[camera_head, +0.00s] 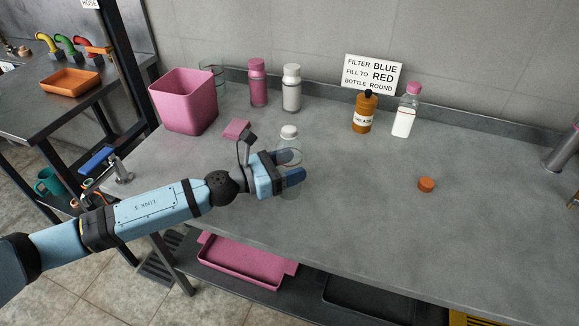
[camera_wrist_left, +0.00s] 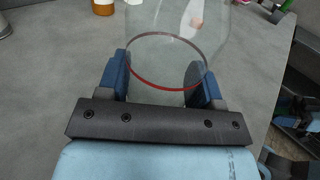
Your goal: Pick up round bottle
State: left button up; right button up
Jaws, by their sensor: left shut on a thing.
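The round bottle (camera_head: 289,143) is clear, with a white cap and a red ring line. It stands upright at the left part of the grey worktop in the head view, partly hidden by my left gripper (camera_head: 299,166). In the left wrist view the bottle (camera_wrist_left: 172,28) rises between the two blue fingers of my left gripper (camera_wrist_left: 164,82). The fingers are shut on it from both sides. I cannot tell whether the bottle's base touches the worktop. My right gripper is not in view.
A pink bin (camera_head: 184,103), a pink bottle (camera_head: 258,83), a white bottle (camera_head: 291,87), a brown bottle (camera_head: 364,113) and a pink-capped bottle (camera_head: 405,116) stand toward the back. An orange cap (camera_head: 426,184) lies at right. The middle of the worktop (camera_head: 350,220) is clear.

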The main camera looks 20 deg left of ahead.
pick_arm(q)
jog(key=shift+r, duration=0.1)
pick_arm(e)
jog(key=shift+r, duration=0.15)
pick_arm(q)
jog(key=shift+r, duration=0.3)
notch_tip(320, 180, up, 18)
jog(key=p, duration=0.9)
jog(key=shift+r, duration=0.2)
jog(key=shift+r+p, duration=0.3)
jog(key=shift+r, duration=0.1)
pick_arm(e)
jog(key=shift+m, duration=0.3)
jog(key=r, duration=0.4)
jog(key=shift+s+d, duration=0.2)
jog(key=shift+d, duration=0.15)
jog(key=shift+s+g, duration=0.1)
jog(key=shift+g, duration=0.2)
